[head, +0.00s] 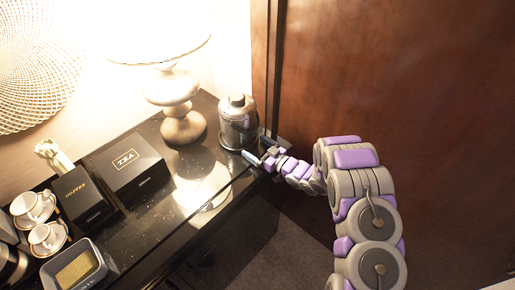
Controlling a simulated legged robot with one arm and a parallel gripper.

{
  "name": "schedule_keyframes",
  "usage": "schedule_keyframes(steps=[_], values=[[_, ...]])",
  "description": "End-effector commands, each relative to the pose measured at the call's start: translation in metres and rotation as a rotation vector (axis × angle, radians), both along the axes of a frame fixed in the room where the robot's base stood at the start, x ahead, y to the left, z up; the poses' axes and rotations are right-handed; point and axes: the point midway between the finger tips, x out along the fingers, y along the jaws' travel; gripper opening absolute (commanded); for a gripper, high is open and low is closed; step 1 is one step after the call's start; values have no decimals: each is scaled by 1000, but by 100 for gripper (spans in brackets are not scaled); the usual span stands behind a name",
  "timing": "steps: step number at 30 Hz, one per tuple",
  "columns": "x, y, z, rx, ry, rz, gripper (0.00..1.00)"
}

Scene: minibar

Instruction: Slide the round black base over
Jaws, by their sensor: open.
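A silver, rounded canister-like vessel (239,118) with a dark lid stands at the right end of the dark counter. A dark round band shows at its foot and looks like the round black base (231,145); much of it is hidden under the vessel. My gripper (258,149) is open at the counter's right edge. Its fingertips are close to the vessel's lower right side. I cannot tell whether they touch the base.
A lamp (183,125) stands left of the vessel. The glossy counter (160,215) is clear in front of it. A black TEA box (125,165), a COFFEE box (83,193), cups (48,238) and a tray (98,281) fill the left. A wooden panel (400,80) rises at right.

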Motion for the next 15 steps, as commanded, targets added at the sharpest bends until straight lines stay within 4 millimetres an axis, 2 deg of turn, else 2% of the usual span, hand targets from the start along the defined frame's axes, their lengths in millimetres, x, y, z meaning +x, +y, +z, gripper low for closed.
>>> schedule_keyframes(steps=[5,15], values=[[0,-1,0,1,1,0,98],[0,-1,0,1,1,0,66]])
